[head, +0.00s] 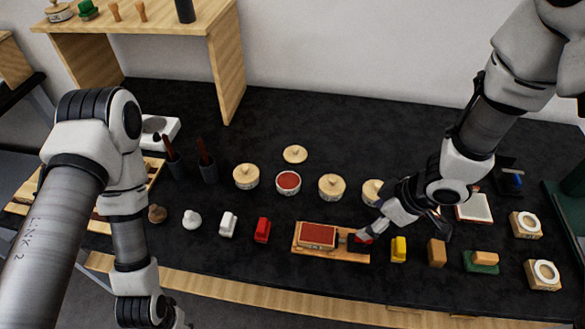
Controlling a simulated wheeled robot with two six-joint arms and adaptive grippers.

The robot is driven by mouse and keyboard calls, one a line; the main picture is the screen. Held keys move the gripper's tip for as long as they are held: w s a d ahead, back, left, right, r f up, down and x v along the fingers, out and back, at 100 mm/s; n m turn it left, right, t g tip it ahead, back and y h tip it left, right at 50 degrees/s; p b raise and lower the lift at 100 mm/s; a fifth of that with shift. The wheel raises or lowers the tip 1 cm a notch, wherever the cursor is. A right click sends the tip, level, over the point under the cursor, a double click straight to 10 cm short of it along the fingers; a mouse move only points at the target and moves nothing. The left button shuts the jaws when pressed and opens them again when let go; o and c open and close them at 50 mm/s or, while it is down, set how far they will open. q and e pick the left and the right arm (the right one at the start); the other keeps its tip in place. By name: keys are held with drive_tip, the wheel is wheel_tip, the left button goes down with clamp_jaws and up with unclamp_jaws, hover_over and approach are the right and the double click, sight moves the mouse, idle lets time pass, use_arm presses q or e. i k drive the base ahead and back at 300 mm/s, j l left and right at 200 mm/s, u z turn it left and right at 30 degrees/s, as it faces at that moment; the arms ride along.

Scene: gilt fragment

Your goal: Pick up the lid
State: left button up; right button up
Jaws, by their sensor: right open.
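A round pale wooden lid with a small knob (295,154) lies on the black table, behind an open round container with red contents (288,182). Similar round containers with knobbed lids on stand beside it: one to the left (246,176), one to the right (332,187), and another further right (373,191), partly hidden by my right arm. My right gripper (405,230) is open over the front right of the table, near a yellow block (398,249), away from the loose lid. My left arm is at the left; its gripper is out of the picture.
A wooden tray with a red pad (318,236) lies at front centre. Small white and red objects (262,230) stand left of it. Dark holders (208,167) stand left of the containers. A wooden shelf (231,70) rises at the back left. The table behind the loose lid is clear.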

sight(294, 155)
drive_tip(key=i+j+u, duration=0.15)
drive_tip(key=i+u, duration=0.55)
